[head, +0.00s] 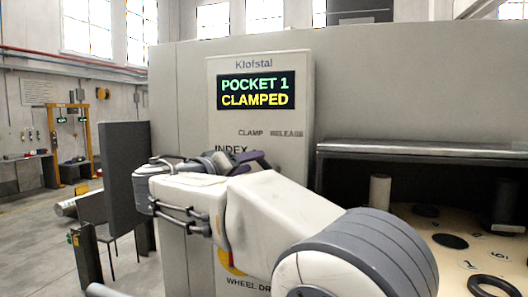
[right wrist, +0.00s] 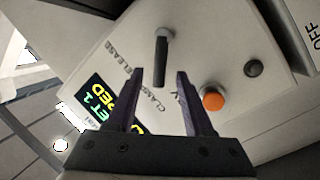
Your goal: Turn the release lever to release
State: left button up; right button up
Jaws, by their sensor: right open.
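The machine's grey control panel (head: 261,64) has a screen (head: 256,92) reading "POCKET 1 CLAMPED". CLAMP and RELEASE labels (head: 270,133) are printed below it. In the right wrist view, the lever (right wrist: 162,55) is a dark bar with a grey rounded end, near the CLAMP and RELEASE lettering. My right gripper (right wrist: 161,72) is open, its two dark fingers pointing at the lever. The lever's lower end appears between the fingertips, with gaps on both sides; I cannot tell the depth. In the head view, my right gripper (head: 252,160) and arm cover the lever. My left gripper is not in view.
An orange button (right wrist: 212,102) and a black knob (right wrist: 253,68) sit on the panel, right of the fingers. In the head view, a pale wheel table (head: 450,225) with dark round pockets lies at right. A dark upright panel (head: 126,175) stands at left, beside open floor.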

aim_at(257, 161)
jog(key=p+x, duration=0.1)
jog(key=x, duration=0.3)
jog(key=shift+r+p, duration=0.15)
jog(key=shift+p, duration=0.25)
jog(key=shift+w+d, duration=0.2)
jog(key=shift+w, duration=0.1)
jog(key=shift+c, duration=0.4)
grip_shut()
jog(key=shift+f, duration=0.2)
